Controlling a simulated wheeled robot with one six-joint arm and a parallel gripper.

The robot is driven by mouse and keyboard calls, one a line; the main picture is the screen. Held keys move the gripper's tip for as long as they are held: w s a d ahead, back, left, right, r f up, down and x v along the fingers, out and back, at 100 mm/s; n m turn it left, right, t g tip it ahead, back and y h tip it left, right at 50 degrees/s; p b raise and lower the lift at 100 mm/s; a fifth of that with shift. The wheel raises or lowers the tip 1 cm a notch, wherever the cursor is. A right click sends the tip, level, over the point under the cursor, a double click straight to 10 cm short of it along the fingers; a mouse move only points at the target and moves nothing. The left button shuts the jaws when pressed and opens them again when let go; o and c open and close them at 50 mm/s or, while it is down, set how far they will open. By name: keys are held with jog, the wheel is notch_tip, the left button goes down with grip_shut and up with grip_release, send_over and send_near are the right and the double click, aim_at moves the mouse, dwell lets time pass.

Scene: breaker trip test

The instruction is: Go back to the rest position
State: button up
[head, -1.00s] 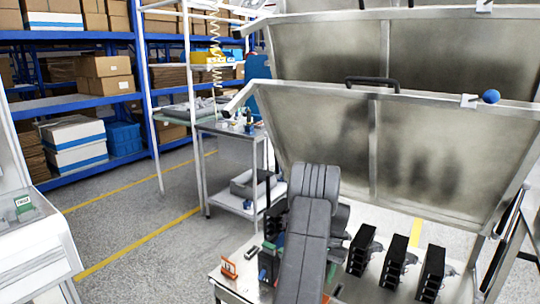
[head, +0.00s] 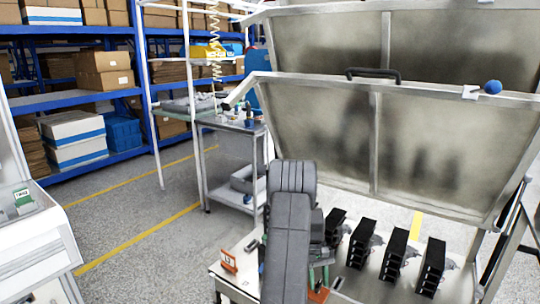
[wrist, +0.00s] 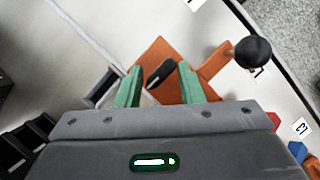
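My gripper (wrist: 160,84) shows in the wrist view with two green fingers apart and nothing clearly held between them. An orange plate (wrist: 152,58) lies beyond the fingers, with a small black part (wrist: 160,73) seen in the gap. An orange lever with a black ball knob (wrist: 253,52) is to the right of the fingers. In the head view my arm hides most of the bench in the lower middle. A green finger (head: 325,275) and an orange part (head: 318,295) show just right of it.
Several black breaker blocks (head: 397,255) stand on the bench to the right of my arm. An orange labelled part (head: 229,260) is to the left. A tilted, framed panel (head: 320,150) with a black handle rises behind. A side table (head: 236,126) and open floor lie left.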

jog(key=n, duration=0.2)
jog(key=n+h, duration=0.1)
jog(key=shift+s+a+n+t+b, duration=0.1)
jog(key=shift+a+n+t+b, duration=0.05)
jog(key=shift+n+t+b, duration=0.2)
jog(key=n+t+h+b, duration=0.1)
jog(key=n, duration=0.2)
jog(key=shift+f+n, duration=0.15)
jog(key=shift+n, duration=0.2)
jog(key=n+t+b, duration=0.1)
jog(key=n+b, duration=0.1)
jog(key=n, duration=0.1)
jog(key=shift+s+a+h, duration=0.1)
jog(key=shift+h, duration=0.3)
jog(key=shift+n+t+b, duration=0.25)
jog(key=shift+n+b, duration=0.05)
jog(key=shift+n, duration=0.6)
jog(key=shift+r, duration=0.2)
